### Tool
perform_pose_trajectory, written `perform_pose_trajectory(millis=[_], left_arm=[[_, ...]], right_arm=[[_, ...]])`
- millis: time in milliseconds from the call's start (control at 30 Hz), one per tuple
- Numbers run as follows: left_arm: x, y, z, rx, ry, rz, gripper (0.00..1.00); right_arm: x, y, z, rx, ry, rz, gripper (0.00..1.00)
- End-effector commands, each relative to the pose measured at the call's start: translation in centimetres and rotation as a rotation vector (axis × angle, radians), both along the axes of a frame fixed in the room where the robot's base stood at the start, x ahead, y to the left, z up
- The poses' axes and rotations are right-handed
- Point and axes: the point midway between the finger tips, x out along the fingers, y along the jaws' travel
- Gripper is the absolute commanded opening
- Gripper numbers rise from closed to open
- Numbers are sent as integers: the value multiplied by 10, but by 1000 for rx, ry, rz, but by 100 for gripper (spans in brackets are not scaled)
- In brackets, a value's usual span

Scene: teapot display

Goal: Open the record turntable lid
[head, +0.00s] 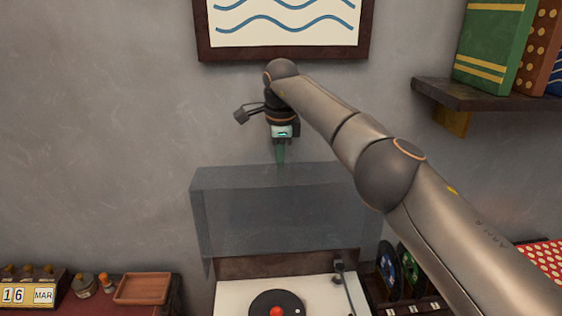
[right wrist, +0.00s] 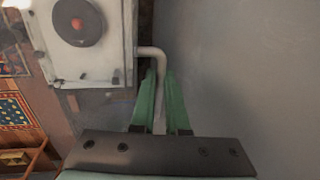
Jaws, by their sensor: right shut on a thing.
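The record turntable (head: 232,296) stands at the bottom middle of the head view, with a dark record (head: 259,303) on its white top. Its smoky see-through lid (head: 280,215) stands raised above the back of the turntable. My right gripper (head: 281,155) is at the lid's upper edge, pointing down. In the right wrist view my right gripper's green fingers (right wrist: 162,85) are shut on a pale bent bar, the lid handle (right wrist: 153,52). The turntable also shows there at the upper left (right wrist: 95,68). My left gripper is not in view.
A wall shelf (head: 470,96) with books is at the upper right. A framed picture (head: 285,52) hangs above the lid. A calendar block (head: 30,294) and a wooden tray (head: 142,289) are at left. Records (head: 390,270) stand upright to the turntable's right.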

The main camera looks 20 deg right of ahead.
Motion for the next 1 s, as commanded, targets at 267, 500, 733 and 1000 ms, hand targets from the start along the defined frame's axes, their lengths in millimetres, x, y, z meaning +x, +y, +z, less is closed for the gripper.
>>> perform_pose_trajectory(millis=[267, 500, 733, 1000], left_arm=[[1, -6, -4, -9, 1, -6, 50], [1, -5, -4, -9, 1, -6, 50], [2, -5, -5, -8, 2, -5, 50], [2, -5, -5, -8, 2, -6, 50]], right_arm=[[3, -2, 6, -4, -21, -1, 0], [3, -3, 5, -5, -19, -3, 0], [2, -3, 4, -5, -14, -3, 31], [1, -2, 1, -2, -8, -2, 42]])
